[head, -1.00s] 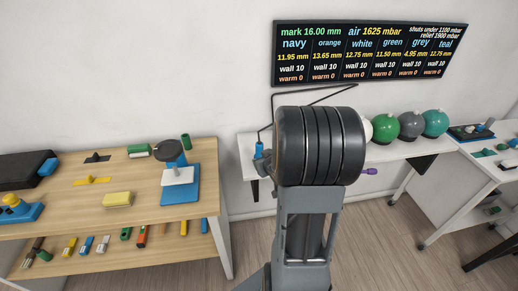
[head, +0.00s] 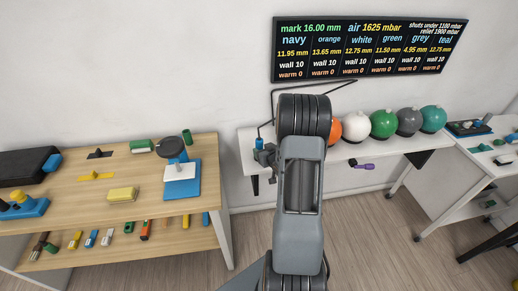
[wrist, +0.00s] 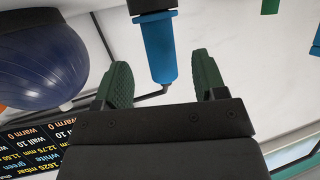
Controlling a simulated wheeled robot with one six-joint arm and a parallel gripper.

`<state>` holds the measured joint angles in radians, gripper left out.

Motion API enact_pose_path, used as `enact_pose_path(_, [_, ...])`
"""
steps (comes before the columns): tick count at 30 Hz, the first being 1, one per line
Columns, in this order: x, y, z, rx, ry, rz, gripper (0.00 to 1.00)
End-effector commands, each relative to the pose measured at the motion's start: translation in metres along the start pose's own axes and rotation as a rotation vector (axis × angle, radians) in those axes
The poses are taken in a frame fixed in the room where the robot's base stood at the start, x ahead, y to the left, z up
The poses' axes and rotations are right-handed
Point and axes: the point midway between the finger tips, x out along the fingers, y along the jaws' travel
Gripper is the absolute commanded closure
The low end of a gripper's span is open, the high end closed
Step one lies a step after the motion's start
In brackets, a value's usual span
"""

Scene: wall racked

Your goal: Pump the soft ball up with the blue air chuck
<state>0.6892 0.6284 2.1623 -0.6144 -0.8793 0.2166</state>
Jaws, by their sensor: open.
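The blue air chuck (head: 259,142) hangs at the left end of the white wall bench. In the wrist view the chuck (wrist: 160,50) stands between the green finger pads of my open gripper (wrist: 163,82), with a gap on both sides. In the head view my gripper (head: 265,155) is at the chuck, partly hidden by my arm. An orange ball (head: 335,131), white ball (head: 355,127), green ball (head: 383,124), grey ball (head: 409,121) and teal ball (head: 432,119) sit in a row. The navy ball (wrist: 40,60) shows in the wrist view; my arm hides it in the head view.
The wall screen (head: 368,50) reads mark 16.00 mm, air 1625 mbar, grey 4.95 mm, other balls 11.50 to 13.65. A black hose (head: 272,105) runs above the chuck. A purple tool (head: 364,166) is at the bench's front edge. A wooden table (head: 75,195) stands left.

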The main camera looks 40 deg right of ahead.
Motion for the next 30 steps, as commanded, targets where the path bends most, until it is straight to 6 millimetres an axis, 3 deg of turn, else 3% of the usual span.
enact_pose_path(13, [0.047, 0.000, -0.002, -0.001, -0.001, -0.001, 0.35])
enact_pose_path(23, [0.052, 0.001, -0.001, 0.000, 0.000, 0.001, 0.35])
enact_pose_path(30, [0.052, 0.000, -0.001, 0.000, 0.000, 0.000, 0.57])
